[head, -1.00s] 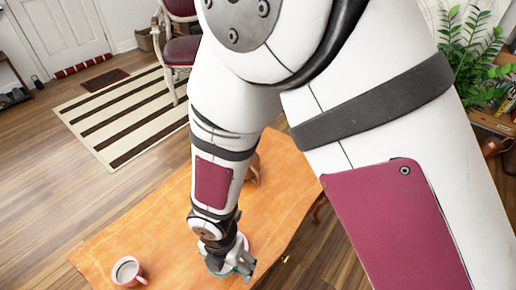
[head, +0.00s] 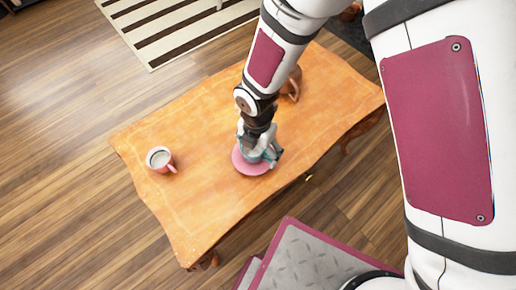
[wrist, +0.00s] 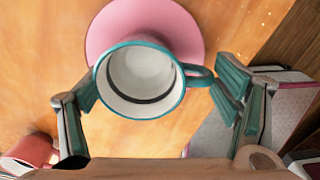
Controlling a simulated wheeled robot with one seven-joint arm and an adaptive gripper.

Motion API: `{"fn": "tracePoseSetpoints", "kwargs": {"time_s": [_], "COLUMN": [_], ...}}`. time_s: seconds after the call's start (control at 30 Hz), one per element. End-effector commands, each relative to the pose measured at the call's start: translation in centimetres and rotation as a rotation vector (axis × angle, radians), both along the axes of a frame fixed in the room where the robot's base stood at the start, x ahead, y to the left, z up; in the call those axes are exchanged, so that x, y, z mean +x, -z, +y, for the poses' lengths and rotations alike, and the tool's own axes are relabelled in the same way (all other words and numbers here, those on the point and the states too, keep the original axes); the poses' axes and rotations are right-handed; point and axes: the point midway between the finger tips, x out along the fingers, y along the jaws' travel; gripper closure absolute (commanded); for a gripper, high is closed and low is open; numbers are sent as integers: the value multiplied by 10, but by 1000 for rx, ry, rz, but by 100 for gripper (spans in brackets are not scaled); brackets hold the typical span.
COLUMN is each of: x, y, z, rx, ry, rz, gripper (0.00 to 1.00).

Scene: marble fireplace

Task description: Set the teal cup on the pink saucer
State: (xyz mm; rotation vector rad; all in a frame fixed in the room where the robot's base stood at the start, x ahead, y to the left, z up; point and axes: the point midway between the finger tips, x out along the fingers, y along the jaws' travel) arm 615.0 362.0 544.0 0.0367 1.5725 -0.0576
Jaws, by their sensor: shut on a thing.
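The teal cup (wrist: 117,98), white inside with a teal rim and handle, is held upright between the fingers of my gripper (wrist: 158,88) in the wrist view. The right finger is at its handle, the left at its wall. In the head view my gripper (head: 262,150) mostly covers the cup. The pink saucer (head: 248,167) lies flat on the table under the cup. It also shows behind the cup in the wrist view (wrist: 185,30). I cannot tell whether the cup's base touches the saucer.
A brown object (head: 292,86) sits at the table's far right, partly behind my arm. The table between the pink cup and saucer is clear.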

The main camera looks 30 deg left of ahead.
Motion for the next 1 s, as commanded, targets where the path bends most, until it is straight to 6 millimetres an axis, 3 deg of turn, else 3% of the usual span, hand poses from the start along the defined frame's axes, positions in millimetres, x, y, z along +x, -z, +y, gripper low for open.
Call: {"fn": "tracePoseSetpoints", "kwargs": {"time_s": [0.13, 0.17, 0.23, 0.7, 1.0], "x": [0, 0, 0, 0, 1], "y": [4, 4, 3, -2, -58], "z": [0, 0, 0, 0, 1], "rx": [0, -1, -1, 0, 2], "ry": [1, 1, 1, 0, 2], "rz": [0, 0, 0, 0, -2], "gripper": [50, 16, 0, 0, 0]}}
